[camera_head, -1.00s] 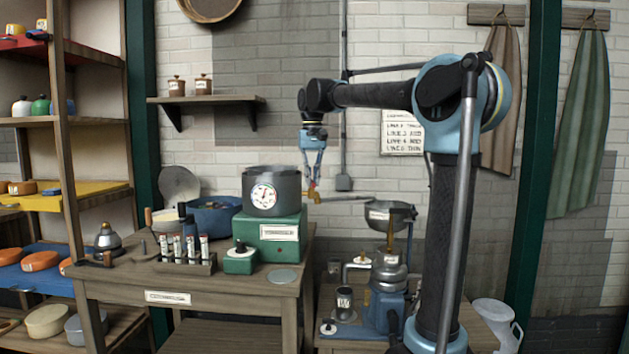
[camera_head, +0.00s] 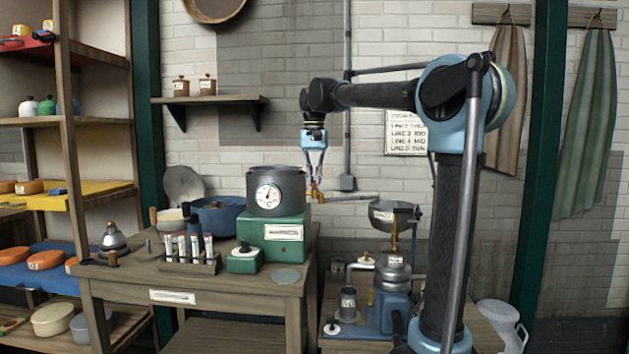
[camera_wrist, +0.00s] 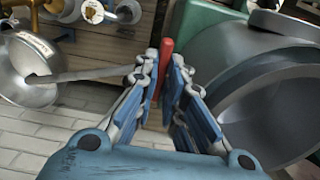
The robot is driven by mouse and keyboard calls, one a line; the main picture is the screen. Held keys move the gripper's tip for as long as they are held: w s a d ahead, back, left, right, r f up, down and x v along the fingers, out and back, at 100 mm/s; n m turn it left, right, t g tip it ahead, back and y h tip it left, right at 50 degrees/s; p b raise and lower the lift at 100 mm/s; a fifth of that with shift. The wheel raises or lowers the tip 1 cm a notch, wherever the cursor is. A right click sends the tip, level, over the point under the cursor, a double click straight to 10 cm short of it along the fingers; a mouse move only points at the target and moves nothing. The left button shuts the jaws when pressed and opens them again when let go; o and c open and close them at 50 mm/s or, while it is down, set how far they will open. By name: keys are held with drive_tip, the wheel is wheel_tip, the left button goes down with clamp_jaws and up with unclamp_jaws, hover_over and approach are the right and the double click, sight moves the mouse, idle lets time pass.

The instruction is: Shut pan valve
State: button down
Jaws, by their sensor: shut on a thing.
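The grey pan (camera_head: 288,183) with a round white dial (camera_head: 268,196) sits on a green base (camera_head: 295,236) on the wooden bench. A brass valve (camera_head: 318,196) is on its right side, with a spout (camera_head: 350,197) running right towards a metal bowl (camera_head: 381,217). My gripper (camera_head: 315,182) points down at the valve from above. In the wrist view, its blue fingers are closed around a red handle (camera_wrist: 166,52), whose end shows between them. The pan wall (camera_wrist: 275,105) is right of the fingers. The valve body is hidden there.
A wall shelf (camera_head: 215,99) with two small jars is above left. A rack of vials (camera_head: 190,264) and a small green box (camera_head: 244,261) stand on the bench. Blue apparatus (camera_head: 386,315) stands below the bowl. Open air surrounds the arm before the brick wall.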

drive_tip(key=c, duration=1.7)
unclamp_jaws()
drive_tip(key=shift+n, duration=0.3)
wheel_tip(320, 180, up, 17)
drive_tip(key=w+d+n, duration=0.2)
drive_tip(key=d+n, duration=0.1)
drive_tip(key=n, duration=1.2)
drive_tip(key=s+d+f+m, duration=0.3)
drive_tip(key=s+d+f, duration=0.3)
drive_tip(key=f, duration=0.4)
drive_tip(key=s+d+f+m+t, duration=0.1)
drive_tip(key=s+d+f+m, duration=0.2)
drive_tip(key=s+d+f, duration=0.3)
drive_tip(key=s+d+f+m, duration=0.3)
drive_tip(key=s+d+f, duration=0.3)
drive_tip(key=f, duration=0.8)
drive_tip(key=shift+s+d+f+t, duration=0.2)
drive_tip(key=shift+s+f+t, duration=0.15)
drive_tip(key=shift+s, duration=0.1)
